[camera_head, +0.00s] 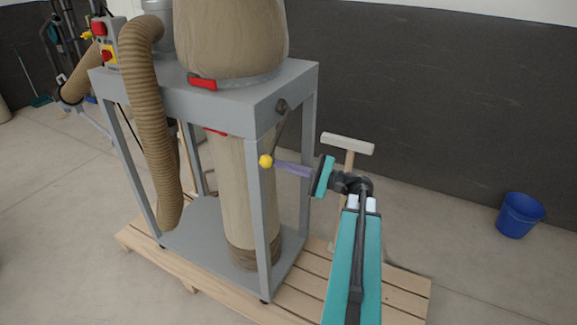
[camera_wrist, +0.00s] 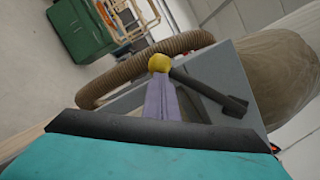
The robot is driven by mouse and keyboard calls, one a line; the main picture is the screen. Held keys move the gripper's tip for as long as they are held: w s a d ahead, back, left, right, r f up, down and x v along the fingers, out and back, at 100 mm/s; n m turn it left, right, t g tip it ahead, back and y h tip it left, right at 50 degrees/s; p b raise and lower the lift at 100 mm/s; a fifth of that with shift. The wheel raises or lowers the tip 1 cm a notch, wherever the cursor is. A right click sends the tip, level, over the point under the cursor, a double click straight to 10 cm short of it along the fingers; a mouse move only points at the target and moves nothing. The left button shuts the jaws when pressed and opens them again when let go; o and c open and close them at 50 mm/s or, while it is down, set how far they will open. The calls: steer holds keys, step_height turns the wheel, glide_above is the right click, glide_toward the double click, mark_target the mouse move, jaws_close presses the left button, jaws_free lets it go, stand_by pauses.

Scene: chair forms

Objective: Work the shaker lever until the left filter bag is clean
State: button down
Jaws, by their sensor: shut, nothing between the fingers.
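The shaker lever (camera_head: 279,135) is a dark arm with a yellow ball knob (camera_head: 265,161), hanging from a pivot on the right side of a grey frame. My gripper (camera_head: 277,164) has its purple fingers shut, tips right at the knob, touching or nearly so. In the wrist view the fingers (camera_wrist: 160,82) point at the knob (camera_wrist: 159,63), with the lever (camera_wrist: 208,91) running to the right. A bulging tan filter bag (camera_head: 230,35) sits on top of the frame, its top cut off. I cannot tell whether it is the left one.
A tan lower bag (camera_head: 243,195) hangs inside the frame (camera_head: 262,225). A ribbed hose (camera_head: 150,110) runs down the left. The frame stands on a wooden pallet (camera_head: 395,290). A broom (camera_head: 347,146) stands behind my arm. A blue bucket (camera_head: 519,215) is at right on open floor.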

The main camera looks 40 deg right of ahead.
steer(key=shift+a+r, duration=0.1)
steer(key=shift+a, duration=0.15)
steer(key=shift+d, duration=0.1)
